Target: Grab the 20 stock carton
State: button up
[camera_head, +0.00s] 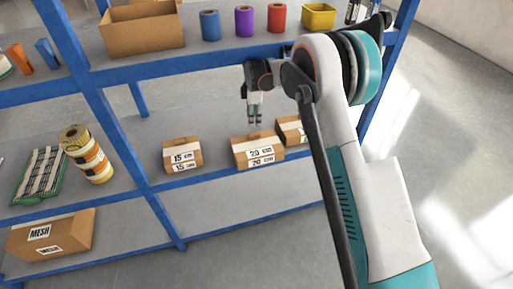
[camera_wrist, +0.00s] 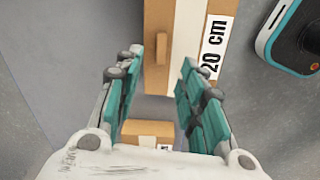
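The 20 cm carton (camera_head: 257,151) is a brown box with a pale tape band and white "20 cm" labels. It stands on the middle shelf between two other cartons. My gripper (camera_head: 255,119) points down just above it in the head view. In the wrist view, my gripper (camera_wrist: 162,62) is open, with its two teal-padded fingers apart and nothing held between them. The 20 cm carton (camera_wrist: 160,50) shows beyond the fingertips, its label to the right. It looks apart from the fingers, but the exact gap is hard to tell.
A 15 cm carton (camera_head: 182,155) stands to the left, and another carton (camera_head: 292,131), partly hidden by my arm, to the right. The upper shelf board (camera_head: 180,62) with a box and coloured rolls lies above. A blue post (camera_head: 120,130) stands left of the cartons.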

aim_at(254, 134)
jog(key=shift+w+f+n, duration=0.15)
jog(key=shift+n, duration=0.85)
notch_tip(254, 134, down, 8)
jog(key=b, duration=0.2)
jog(key=shift+r+b, duration=0.25)
jog(key=shift+b, duration=0.15)
grip_shut()
